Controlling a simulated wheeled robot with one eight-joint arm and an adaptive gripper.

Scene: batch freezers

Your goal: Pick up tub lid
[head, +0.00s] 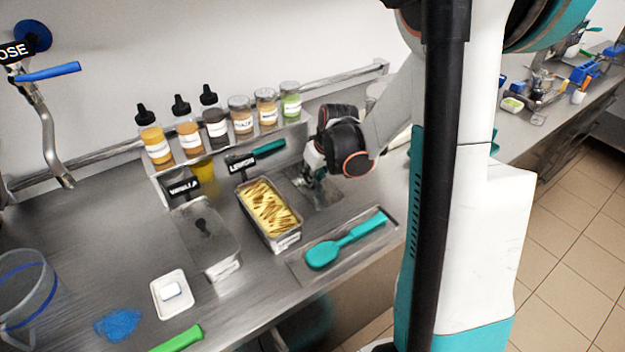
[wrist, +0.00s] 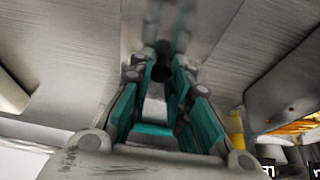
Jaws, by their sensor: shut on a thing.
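The tub lid (head: 322,197) is a flat grey metal plate at the counter's back right, right of the yellow tub. My gripper (head: 312,165) is over it, pointing down, partly hidden by my wrist. In the wrist view, the teal fingers of my gripper (wrist: 160,82) are closed in on a dark knob (wrist: 161,66) of the lid. Whether the lid is clear of the counter cannot be told. Another grey lid with a dark knob (head: 203,228) covers the tub at the left.
An open tub of yellow ice cream (head: 268,207) stands left of my gripper. A teal spatula (head: 345,240) lies on a tray in front. Bottles and jars (head: 242,115) line the back shelf. A white dish (head: 172,293) and blue cloth (head: 118,323) lie front left.

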